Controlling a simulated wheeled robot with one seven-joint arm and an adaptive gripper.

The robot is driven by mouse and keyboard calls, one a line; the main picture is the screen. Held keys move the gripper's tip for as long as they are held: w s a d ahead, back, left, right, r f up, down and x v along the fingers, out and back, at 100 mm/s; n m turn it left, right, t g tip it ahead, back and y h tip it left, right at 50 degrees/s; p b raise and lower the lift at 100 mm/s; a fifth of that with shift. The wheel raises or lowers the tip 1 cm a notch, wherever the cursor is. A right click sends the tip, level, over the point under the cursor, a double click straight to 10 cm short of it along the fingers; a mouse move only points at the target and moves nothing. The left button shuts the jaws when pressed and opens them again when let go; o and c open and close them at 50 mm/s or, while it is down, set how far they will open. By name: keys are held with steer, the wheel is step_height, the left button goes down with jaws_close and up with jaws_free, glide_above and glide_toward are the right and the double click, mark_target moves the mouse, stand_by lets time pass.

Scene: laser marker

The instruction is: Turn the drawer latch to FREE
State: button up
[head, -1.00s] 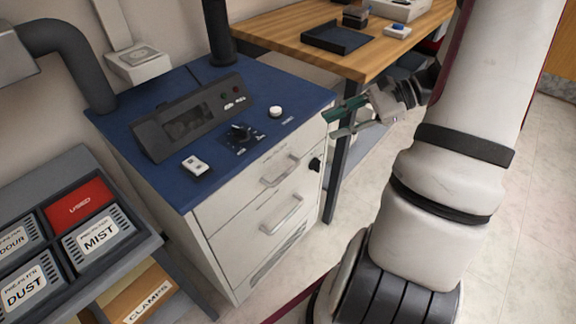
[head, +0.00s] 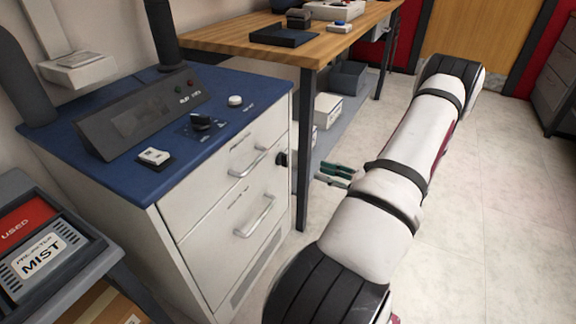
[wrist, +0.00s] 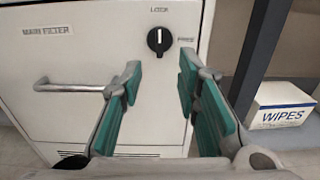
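The drawer latch is a round black knob (wrist: 159,41) on the white cabinet front in the wrist view. Its white line stands upright, towards the LOCK label (wrist: 159,9). The FREE label (wrist: 186,39) is to its right. In the head view the latch (head: 282,158) is a small dark knob at the cabinet's right edge. My gripper (wrist: 159,76) is open and empty, its green-padded fingers apart on either side below the knob in the picture, not touching it. In the head view my gripper (head: 335,174) is to the right of the cabinet front, partly hidden by my arm.
The MAIN FILTER drawer handle (wrist: 68,86) is left of my fingers. A table leg (head: 307,150) stands right of the cabinet, with a WIPES box (wrist: 282,105) beyond it. A blue-topped cabinet (head: 215,92) carries a control panel. Floor at right is clear.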

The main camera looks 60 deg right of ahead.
mark_target(287, 160)
steer(key=w+b, duration=0.1)
steer(key=w, duration=0.6)
steer(key=w+a+b, duration=0.1)
steer(key=w, duration=0.3)
steer(key=shift+w+b, duration=0.25)
steer(key=shift+b, duration=0.1)
jaws_close()
